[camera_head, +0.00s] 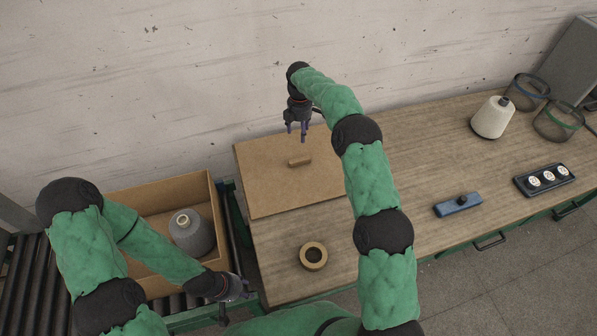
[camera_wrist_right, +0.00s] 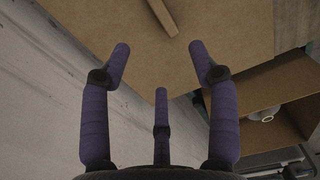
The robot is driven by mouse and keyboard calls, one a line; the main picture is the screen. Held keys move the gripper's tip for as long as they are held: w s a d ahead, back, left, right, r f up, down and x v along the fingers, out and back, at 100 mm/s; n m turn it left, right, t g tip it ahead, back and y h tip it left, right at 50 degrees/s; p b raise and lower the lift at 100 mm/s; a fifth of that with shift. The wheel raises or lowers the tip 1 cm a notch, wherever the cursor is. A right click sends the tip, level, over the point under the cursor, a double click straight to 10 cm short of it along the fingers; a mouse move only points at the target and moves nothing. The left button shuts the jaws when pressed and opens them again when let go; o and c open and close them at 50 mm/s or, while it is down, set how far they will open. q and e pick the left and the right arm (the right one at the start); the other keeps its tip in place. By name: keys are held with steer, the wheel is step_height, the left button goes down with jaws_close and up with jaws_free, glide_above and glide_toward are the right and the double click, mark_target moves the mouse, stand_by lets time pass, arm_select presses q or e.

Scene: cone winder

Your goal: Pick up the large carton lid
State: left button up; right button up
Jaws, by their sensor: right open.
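The large carton lid (camera_head: 265,190) is a flat brown board lying on the left end of the wooden table. A small bar-shaped handle (camera_head: 300,161) stands on it. My right gripper (camera_head: 297,136) is above the lid's far edge, behind the handle, open and empty. In the right wrist view its spread purple fingers (camera_wrist_right: 160,70) show over the lid (camera_wrist_right: 205,60), with the handle (camera_wrist_right: 163,15) at the top, beyond the fingertips. My left gripper (camera_head: 236,300) is low at the front, near the carton's right front corner; its fingers are too small to read.
An open carton (camera_head: 213,225) with a grey yarn cone (camera_head: 190,232) stands on the roller conveyor (camera_head: 30,280) at left. A tape roll (camera_head: 313,256) lies in front of the lid. A blue block (camera_head: 457,205), a black tray (camera_head: 545,179) and a cream cone (camera_head: 492,118) are at right.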

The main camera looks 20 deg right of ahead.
arm_select(q)
step_height(320, 180, down, 6)
steer(key=b, duration=0.4)
steer(key=shift+w+r, duration=0.1)
steer(key=shift+w, duration=0.05)
arm_select(e)
glide_above(299, 158)
step_height(299, 158, down, 6)
arm_select(q)
steer(key=shift+f+b, duration=0.35)
steer(key=shift+b, duration=0.1)
arm_select(e)
step_height(299, 158, down, 10)
steer(key=shift+f, duration=0.25)
jaws_close()
